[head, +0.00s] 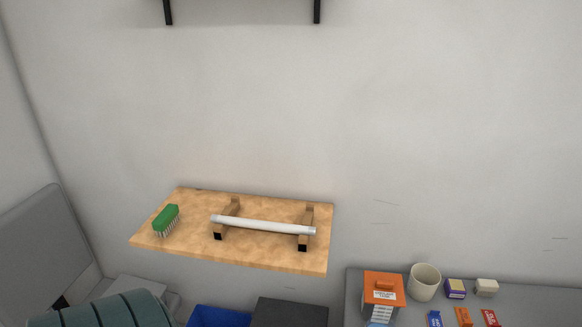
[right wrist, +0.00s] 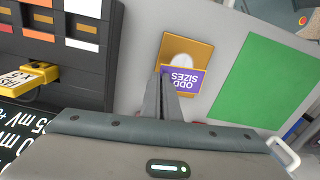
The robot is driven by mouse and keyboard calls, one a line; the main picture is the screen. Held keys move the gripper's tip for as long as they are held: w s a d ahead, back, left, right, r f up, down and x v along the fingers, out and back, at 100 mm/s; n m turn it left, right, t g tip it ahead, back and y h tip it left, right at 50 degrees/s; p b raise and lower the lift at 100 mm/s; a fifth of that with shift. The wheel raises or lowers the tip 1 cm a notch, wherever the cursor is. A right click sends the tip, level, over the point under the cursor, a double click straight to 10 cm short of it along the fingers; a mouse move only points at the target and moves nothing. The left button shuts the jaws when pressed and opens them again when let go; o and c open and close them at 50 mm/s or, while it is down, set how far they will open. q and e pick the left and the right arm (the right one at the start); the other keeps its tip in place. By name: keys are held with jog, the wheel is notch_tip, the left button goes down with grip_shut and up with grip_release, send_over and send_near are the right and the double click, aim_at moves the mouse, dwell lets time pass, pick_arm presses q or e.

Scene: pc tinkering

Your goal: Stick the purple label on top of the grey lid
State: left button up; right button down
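The purple label (right wrist: 183,79) shows in the right wrist view with its "ODD SIZES" print upside down. It lies over the lower part of a gold-brown square (right wrist: 199,50) with a white oval on it. My right gripper (right wrist: 164,76) points up at the label's left edge, its fingers close together. Whether they grip the label or only overlap it in the picture is unclear. I cannot make out the grey lid with certainty; a dark grey box-like thing (head: 289,313) is cut off at the bottom of the head view. My left gripper is not in view.
A wooden wall shelf (head: 270,262) carries a green brush (head: 166,217) and a white bar. An orange box (head: 383,288) and a cream mug (head: 424,282) stand at lower right. In the wrist view, a green panel (right wrist: 262,80) lies right and a dark rack (right wrist: 70,72) left.

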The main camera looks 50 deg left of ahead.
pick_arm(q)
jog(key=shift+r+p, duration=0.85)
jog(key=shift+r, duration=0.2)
pick_arm(e)
jog(key=shift+r, duration=1.05)
jog(key=shift+s+a+f+b, duration=0.15)
jog(key=shift+s+f+b, duration=0.2)
jog(key=shift+s, duration=0.2)
pick_arm(q)
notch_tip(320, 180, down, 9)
jog(key=b, duration=0.8)
pick_arm(e)
jog(key=s+m, duration=0.8)
jog(key=s, duration=1.6)
jog(key=shift+d+f+m, duration=0.35)
jog(key=shift+d+m, duration=0.05)
jog(key=shift+d, duration=0.05)
jog(key=shift+s, duration=0.1)
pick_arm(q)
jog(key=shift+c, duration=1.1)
pick_arm(e)
jog(key=shift+a, duration=0.1)
